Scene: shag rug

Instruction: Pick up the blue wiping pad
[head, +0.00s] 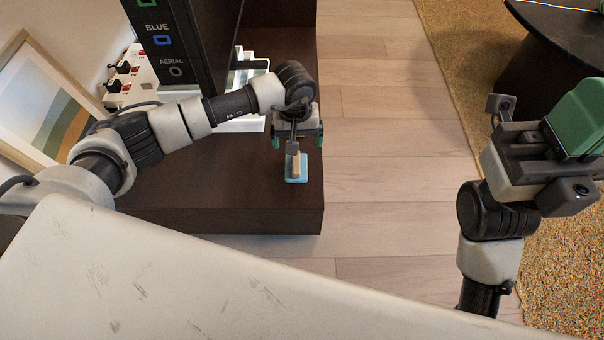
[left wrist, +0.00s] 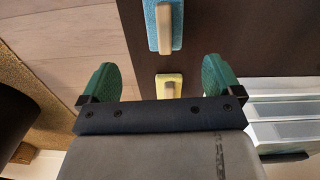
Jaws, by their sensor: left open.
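The blue wiping pad (head: 297,179) lies on the dark brown cabinet top near its right edge, with a light wooden handle on top. In the left wrist view the blue pad (left wrist: 152,28) is at the top, beyond the fingertips. My left gripper (head: 298,142) is open and empty above the cabinet, close to the pad, its green fingers spread apart. In the left wrist view, the left gripper (left wrist: 162,75) has a yellow pad (left wrist: 168,86) showing between its fingers. My right gripper (head: 572,130) is at the right, away from the pad; its opening is not clear.
A dark panel with labelled ports (head: 160,40) stands on the cabinet (head: 220,190), beside white stepped pieces (head: 250,75). A framed picture (head: 45,100) leans at the left. Wood floor (head: 385,150) is clear right of the cabinet. A dark round table (head: 560,45) stands on the rug.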

